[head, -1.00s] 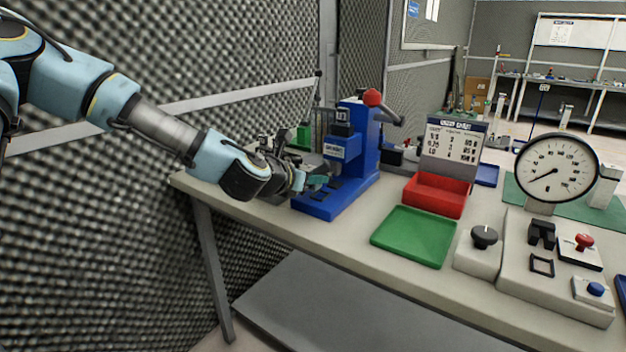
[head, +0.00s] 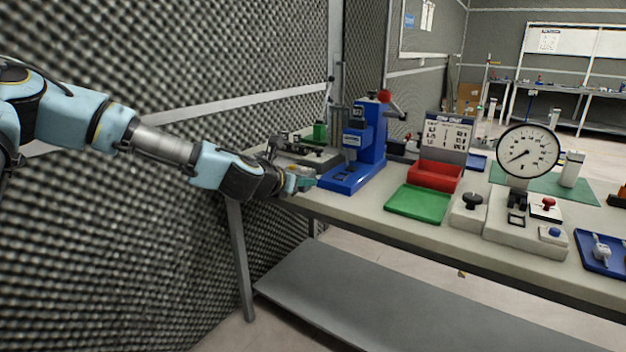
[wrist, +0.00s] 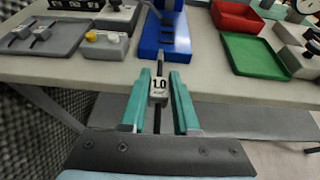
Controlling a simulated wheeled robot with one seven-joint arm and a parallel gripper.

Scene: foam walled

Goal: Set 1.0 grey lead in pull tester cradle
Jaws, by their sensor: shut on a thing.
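My gripper (wrist: 159,80) is shut on the grey lead (wrist: 158,90), whose block is marked 1.0. In the wrist view a dark cable runs through the block, and the teal fingers lie on either side. In the head view my gripper (head: 303,180) is at the bench's front edge, beside the blue press, and the lead is too small to make out there. The pull tester (head: 528,153), with a round white dial, stands to the right on the bench. Its black cradle (head: 516,200) sits on the pale base below the dial and looks empty.
The blue press (head: 362,150) stands behind my gripper. A green tray (head: 418,204), red bin (head: 436,176) and knob box (head: 470,212) lie between it and the tester. A grey tray (wrist: 38,38) holds other leads. The foam wall (head: 120,240) is close on the left.

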